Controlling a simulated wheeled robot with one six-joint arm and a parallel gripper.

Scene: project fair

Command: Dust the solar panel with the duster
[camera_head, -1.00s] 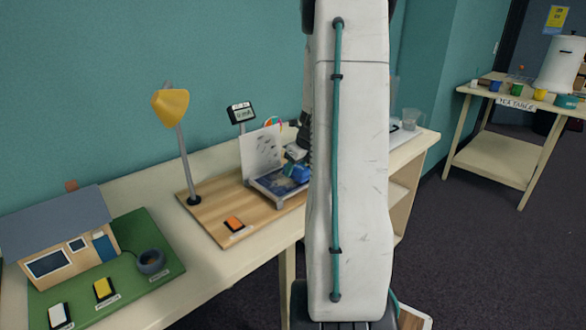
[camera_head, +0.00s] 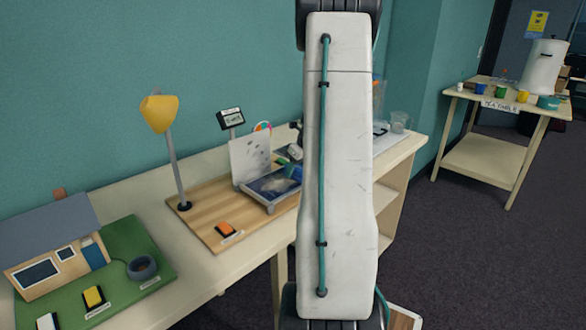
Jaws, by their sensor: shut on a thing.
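The solar panel (camera_head: 257,188), a dark blue tilted plate in a pale frame, lies on a wooden board on the long bench. A pale, dusty-looking patch shows on its middle. My gripper (camera_head: 294,154) is partly seen at the panel's back right, left of my white arm link. It is shut on the duster, whose blue-teal head (camera_head: 291,170) shows at the panel's far right edge. My arm hides the rest of the duster. I cannot tell whether the head touches the panel.
A yellow lamp (camera_head: 160,115), an orange switch (camera_head: 226,229), a white card (camera_head: 250,158) and a small meter (camera_head: 230,119) stand around the panel. A model house (camera_head: 50,255) is at left. A clear jug (camera_head: 399,121) is at the bench's right end. A tea table (camera_head: 490,150) stands far right.

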